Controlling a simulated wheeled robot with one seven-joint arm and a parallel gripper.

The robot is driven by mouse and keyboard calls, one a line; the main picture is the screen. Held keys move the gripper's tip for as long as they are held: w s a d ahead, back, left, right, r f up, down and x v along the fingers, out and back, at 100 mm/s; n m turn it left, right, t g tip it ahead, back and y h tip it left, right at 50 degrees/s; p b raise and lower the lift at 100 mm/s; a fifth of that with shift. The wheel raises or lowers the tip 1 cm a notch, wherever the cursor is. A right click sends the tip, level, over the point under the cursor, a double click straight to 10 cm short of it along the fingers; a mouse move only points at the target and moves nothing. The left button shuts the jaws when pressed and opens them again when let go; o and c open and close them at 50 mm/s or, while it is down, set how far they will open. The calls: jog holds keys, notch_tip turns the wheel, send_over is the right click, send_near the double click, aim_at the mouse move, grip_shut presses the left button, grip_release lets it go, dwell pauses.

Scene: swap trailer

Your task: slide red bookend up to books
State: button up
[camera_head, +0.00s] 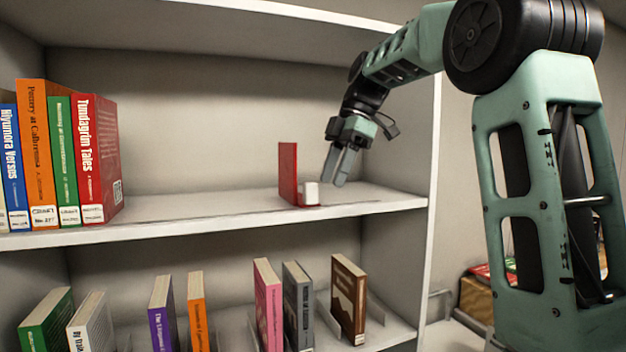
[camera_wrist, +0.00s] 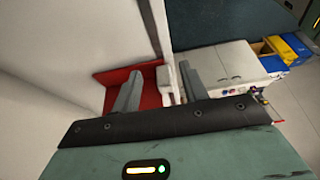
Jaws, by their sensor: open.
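The red bookend (camera_head: 288,174) stands upright toward the right of the middle shelf, with a small white block (camera_head: 311,193) at its foot. The books (camera_head: 75,160) stand in a row at the left of that shelf, the red one (camera_head: 95,160) at the row's right end. A wide gap of bare shelf lies between them and the bookend. My gripper (camera_head: 340,178) is just right of the bookend, pointing down. In the wrist view its two fingers are apart, with the red bookend (camera_wrist: 110,77) beyond the left finger. Contact cannot be told.
The middle shelf (camera_head: 220,205) is clear between the books and the bookend. The shelf's right side panel (camera_head: 432,130) is close to my arm. Several books stand on the shelf below. Boxes (camera_wrist: 290,48) show at the right in the wrist view.

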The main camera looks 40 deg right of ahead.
aim_at(312, 186)
jog(key=a, duration=0.1)
jog(key=w+a+p, duration=0.1)
jog(key=a, duration=0.1)
jog(key=shift+a+r, duration=0.15)
jog(key=shift+a, duration=0.1)
jog(key=shift+p+x, duration=0.4)
jog(key=shift+x, duration=0.55)
jog(key=shift+a+f, duration=0.2)
jog(key=shift+f, duration=0.45)
grip_shut()
